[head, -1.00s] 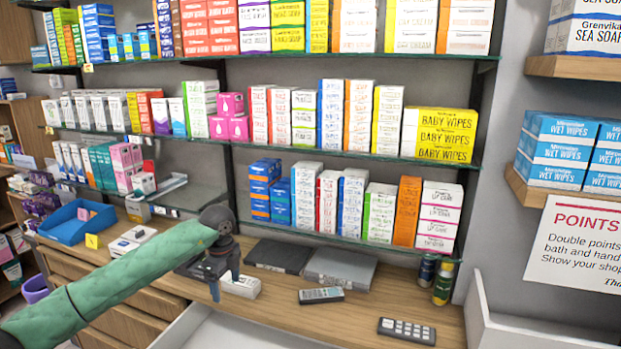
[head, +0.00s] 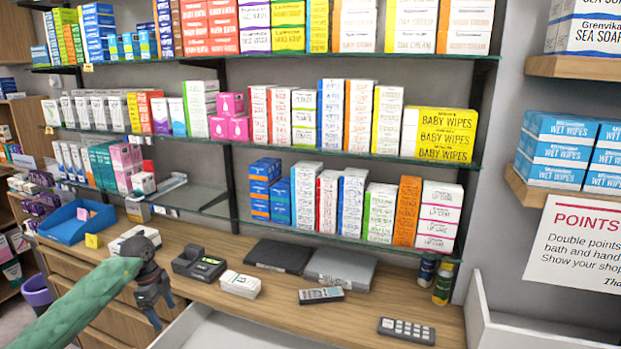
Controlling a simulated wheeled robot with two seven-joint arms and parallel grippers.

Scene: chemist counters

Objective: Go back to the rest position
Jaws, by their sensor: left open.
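My left gripper (head: 156,311) hangs at the front edge of the wooden counter (head: 385,301), at the lower left of the head view. Its fingers point down and are open, with nothing between them. My green-sleeved left arm comes in from the lower left corner. A white stack of small boxes or cards (head: 239,284) lies on the counter to the right of the gripper, apart from it. My right gripper is not in view.
A black card terminal (head: 198,264), a remote (head: 321,295), a grey keypad (head: 406,331) and two flat devices (head: 340,268) lie on the counter. A blue tray (head: 76,223) sits at the left. An open white drawer (head: 240,332) juts out in front. Stocked glass shelves rise behind.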

